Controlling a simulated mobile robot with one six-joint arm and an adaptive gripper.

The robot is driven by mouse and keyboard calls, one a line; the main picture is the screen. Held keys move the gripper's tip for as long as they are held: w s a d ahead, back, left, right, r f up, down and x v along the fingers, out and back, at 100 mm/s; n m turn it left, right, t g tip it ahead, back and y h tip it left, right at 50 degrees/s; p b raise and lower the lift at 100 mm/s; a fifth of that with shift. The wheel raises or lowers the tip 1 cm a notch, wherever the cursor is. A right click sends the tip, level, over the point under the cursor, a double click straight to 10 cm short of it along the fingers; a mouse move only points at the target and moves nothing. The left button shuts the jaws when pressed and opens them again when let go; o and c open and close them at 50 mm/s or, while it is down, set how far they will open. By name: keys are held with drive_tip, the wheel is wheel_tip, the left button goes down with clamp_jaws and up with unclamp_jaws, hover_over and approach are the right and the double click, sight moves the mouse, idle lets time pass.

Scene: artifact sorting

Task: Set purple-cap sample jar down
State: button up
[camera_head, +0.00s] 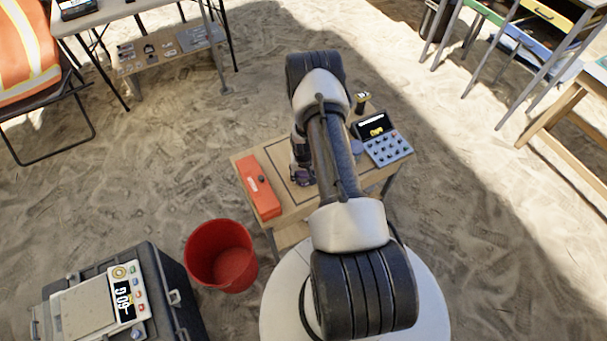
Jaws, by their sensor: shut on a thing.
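My gripper (299,158) is over the left part of the small wooden table (283,215), mostly hidden behind my own arm. A small dark purple shape (302,178) shows at its tip and looks like the purple-cap sample jar, held in the shut gripper. It appears within or just above the dark outlined square on the tabletop. The jar's body and the finger contact are hidden, and I cannot tell whether the jar touches the table.
An orange-red case (258,188) lies on the table's left side. A grey device with buttons (388,148) is at its right. A red bucket (221,256) stands on the sand. A scale (85,312) rests on a black case (165,290). Sand between the tables is open.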

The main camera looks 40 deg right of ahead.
drive_tip(key=shift+f, duration=0.2)
drive_tip(key=o, duration=1.1)
drive_tip(key=shift+r, duration=0.15)
